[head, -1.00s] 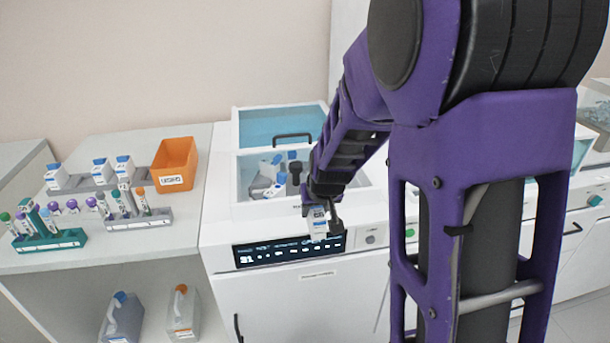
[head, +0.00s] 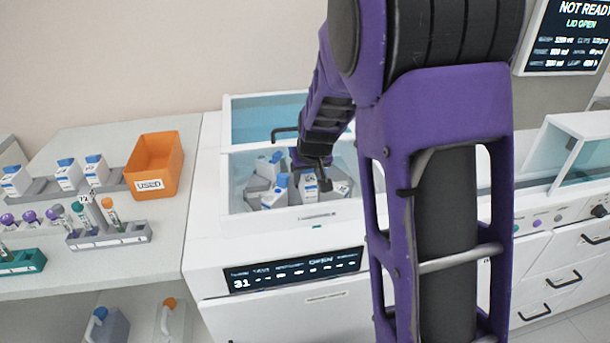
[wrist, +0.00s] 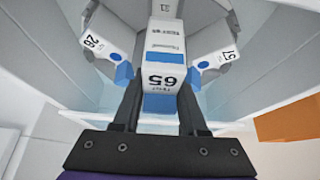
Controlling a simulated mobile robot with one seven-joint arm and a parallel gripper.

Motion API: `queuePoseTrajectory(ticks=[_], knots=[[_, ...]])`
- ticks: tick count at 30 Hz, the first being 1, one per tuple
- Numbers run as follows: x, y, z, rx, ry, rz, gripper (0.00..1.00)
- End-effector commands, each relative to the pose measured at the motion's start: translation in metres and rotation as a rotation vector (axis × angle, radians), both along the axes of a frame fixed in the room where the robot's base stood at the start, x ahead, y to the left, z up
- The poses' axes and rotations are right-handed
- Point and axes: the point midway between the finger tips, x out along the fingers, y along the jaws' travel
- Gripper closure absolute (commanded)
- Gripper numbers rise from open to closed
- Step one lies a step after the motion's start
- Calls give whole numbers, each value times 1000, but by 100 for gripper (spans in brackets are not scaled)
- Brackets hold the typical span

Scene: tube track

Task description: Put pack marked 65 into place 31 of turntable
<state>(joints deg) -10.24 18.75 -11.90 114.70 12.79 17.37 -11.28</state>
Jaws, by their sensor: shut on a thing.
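The pack marked 65 (wrist: 165,78) is white with a blue part, and its number faces the wrist camera. My gripper (wrist: 160,105) is shut on it, with one dark finger on each side. In the head view my gripper (head: 314,182) is inside the open turntable well, and the held pack (head: 309,188) shows below it. The turntable (head: 335,192) is grey. The number 31 shows on it just beyond the pack in the wrist view. Whether the pack touches the turntable floor is unclear.
The well's lid (head: 265,122) stands open behind. The display (head: 292,271) below reads 31 and OPEN. An orange bin labelled USED (head: 152,163), white packs (head: 68,174) and tube racks (head: 110,236) stand on the left bench. The well walls are close around my gripper.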

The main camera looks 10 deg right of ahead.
Motion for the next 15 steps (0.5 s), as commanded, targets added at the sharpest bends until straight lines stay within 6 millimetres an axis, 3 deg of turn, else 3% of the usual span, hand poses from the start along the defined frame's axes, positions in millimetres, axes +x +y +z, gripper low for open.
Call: queuePoseTrajectory(ticks=[15], knots=[[0,0,-42,0,0,0,100]])
